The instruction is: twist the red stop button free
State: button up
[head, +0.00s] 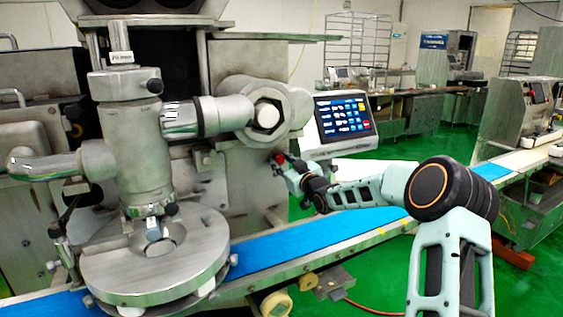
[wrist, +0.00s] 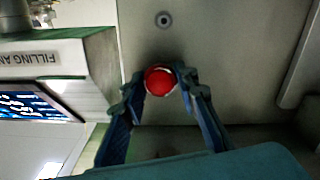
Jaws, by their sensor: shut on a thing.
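The red stop button (wrist: 159,81) is on a flat grey metal panel (wrist: 220,50) of the machine, in the middle of the wrist view. My gripper (wrist: 160,84) is shut on the button, with one finger at its left side and one at its right. In the head view my gripper (head: 283,163) reaches the machine's front panel below the touch screen. A small spot of red shows there between the fingers, and the rest of the button is hidden. Whether the button has turned cannot be told.
A touch screen (head: 343,117) stands just above and right of my gripper. A blue conveyor belt (head: 310,236) runs below my arm. A raised bar (wrist: 301,62) lies at the panel's right.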

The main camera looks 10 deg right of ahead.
jog(key=shift+w+r, duration=0.1)
jog(key=shift+r, duration=0.2)
jog(key=o, duration=1.2)
jog(key=shift+f, duration=0.25)
jog(key=v, duration=1.2)
